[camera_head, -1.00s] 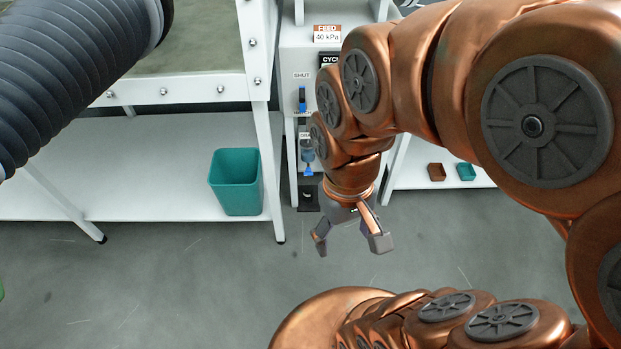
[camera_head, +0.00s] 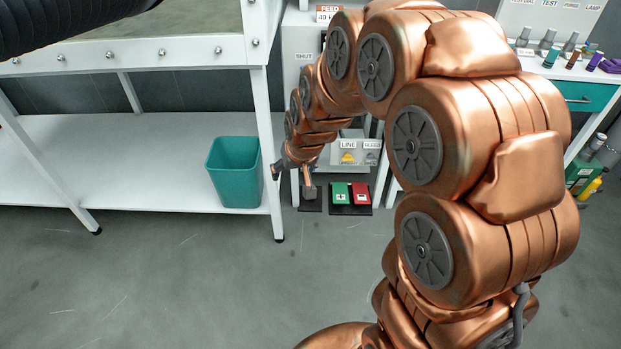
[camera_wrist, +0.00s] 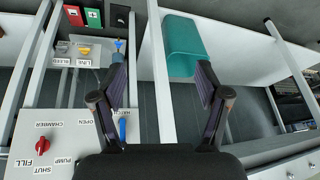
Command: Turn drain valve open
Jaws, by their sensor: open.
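The drain valve appears to be the lower blue handle (camera_wrist: 118,46) on the pale cabinet in the wrist view, just beyond the tip of the left finger; its label is not readable. A second, larger blue handle (camera_wrist: 122,127) lies nearer the camera, partly beside that finger. My gripper (camera_head: 292,182) is open and empty, hanging low in front of the cabinet in the head view. In the wrist view my gripper (camera_wrist: 162,75) has its fingers wide apart, with neither blue handle between them. My arm hides both handles in the head view.
A teal bin (camera_head: 234,172) stands on the white lower shelf (camera_head: 140,150), left of my gripper. A white table leg (camera_head: 268,150) is close by.

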